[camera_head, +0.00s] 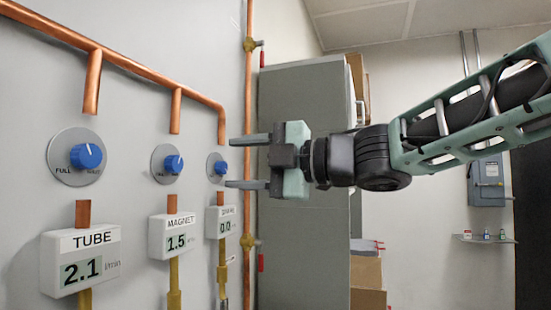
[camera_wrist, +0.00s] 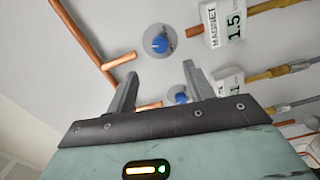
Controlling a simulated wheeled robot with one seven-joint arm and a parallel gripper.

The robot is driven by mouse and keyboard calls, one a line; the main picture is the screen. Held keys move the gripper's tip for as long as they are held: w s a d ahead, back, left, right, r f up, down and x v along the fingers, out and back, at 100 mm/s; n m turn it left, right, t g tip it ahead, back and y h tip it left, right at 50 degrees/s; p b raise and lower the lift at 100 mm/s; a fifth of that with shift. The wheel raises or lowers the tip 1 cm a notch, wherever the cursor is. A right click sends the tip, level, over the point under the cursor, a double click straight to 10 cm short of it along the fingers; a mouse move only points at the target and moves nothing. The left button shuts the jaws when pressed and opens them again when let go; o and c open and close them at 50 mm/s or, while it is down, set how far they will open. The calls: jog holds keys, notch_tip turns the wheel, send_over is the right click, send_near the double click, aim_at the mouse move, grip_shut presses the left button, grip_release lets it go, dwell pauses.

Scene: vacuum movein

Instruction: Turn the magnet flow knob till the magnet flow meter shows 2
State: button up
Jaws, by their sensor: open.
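The magnet flow knob (camera_head: 173,164) is a blue knob with a white pointer line on a round grey plate on the wall. Its pointer is near upright in the head view. Below it, the white magnet flow meter (camera_head: 172,238) reads 1.5. My gripper (camera_head: 229,163) is open and empty, to the right of the magnet knob, its fingers overlapping the third knob in the picture. In the wrist view, the magnet knob (camera_wrist: 159,44) lies beyond my fingertips (camera_wrist: 160,69), apart from them, and the magnet meter (camera_wrist: 224,24) is to its right.
The tube knob (camera_head: 87,156) and tube meter (camera_head: 82,259), reading 2.1, are at the left. A third knob (camera_head: 219,168) and its meter (camera_head: 223,222) are at the right, close to my fingers. Copper pipes (camera_head: 176,110) stand out above the knobs. A grey cabinet (camera_head: 300,235) stands behind.

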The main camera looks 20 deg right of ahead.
jog(key=shift+p+v, duration=2.85)
jog(key=shift+p, duration=1.35)
jog(key=shift+f, duration=0.1)
notch_tip(320, 180, down, 21)
jog(key=s+a+m+g+h+b, duration=0.1)
jog(key=m+g+h+b, duration=0.1)
jog(key=m+h, duration=1)
jog(key=s+f+m+g, duration=0.3)
jog(key=s+f, duration=0.3)
jog(key=s, duration=0.3)
jog(key=s+f+m+g+h+b, duration=0.1)
jog(key=s+f+m+g, duration=0.3)
jog(key=s, duration=0.6)
notch_tip(320, 180, down, 2)
jog(key=shift+d+f+g+h, duration=0.1)
jog(key=shift+d+g+h, duration=0.2)
jog(key=shift+g, duration=0.7)
